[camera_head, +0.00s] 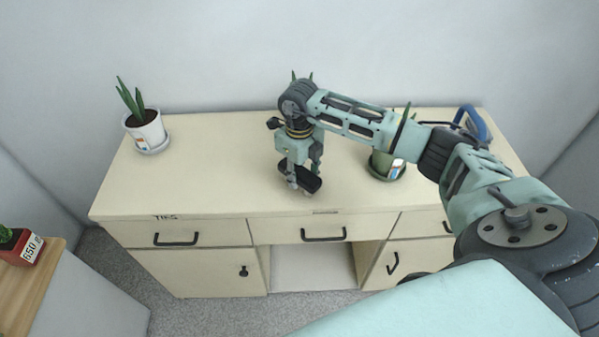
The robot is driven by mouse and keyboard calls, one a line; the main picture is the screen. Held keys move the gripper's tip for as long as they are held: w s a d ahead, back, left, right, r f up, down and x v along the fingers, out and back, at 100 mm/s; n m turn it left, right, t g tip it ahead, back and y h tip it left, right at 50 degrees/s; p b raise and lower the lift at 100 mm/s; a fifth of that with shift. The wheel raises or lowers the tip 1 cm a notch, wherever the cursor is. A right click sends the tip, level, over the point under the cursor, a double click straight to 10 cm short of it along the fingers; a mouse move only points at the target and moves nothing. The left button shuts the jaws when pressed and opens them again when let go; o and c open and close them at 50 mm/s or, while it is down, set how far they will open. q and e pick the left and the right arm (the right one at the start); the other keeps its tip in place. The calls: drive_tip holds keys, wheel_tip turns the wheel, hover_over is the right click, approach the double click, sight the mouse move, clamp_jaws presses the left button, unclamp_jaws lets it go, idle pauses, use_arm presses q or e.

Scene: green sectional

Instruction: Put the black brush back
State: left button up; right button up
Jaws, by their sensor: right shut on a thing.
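The black brush (300,175) is a dark, oblong thing low over the cream desk top (220,180), near its front middle. My right gripper (302,184) points down and is shut on the brush; its fingers cover part of it. I cannot tell whether the brush touches the desk top. My right arm comes in from the right and crosses over the desk. My left gripper is not in view.
A white pot with a green plant (147,130) stands at the desk's back left. A green pot (387,165) stands right of the gripper, partly behind my arm. A blue curved thing (476,124) is at the back right. The desk's left half is mostly clear.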

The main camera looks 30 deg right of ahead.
drive_tip(key=shift+f, duration=0.3)
drive_tip(key=shift+f, duration=0.2)
drive_tip(key=o, duration=1.1)
drive_tip(key=shift+r, duration=0.15)
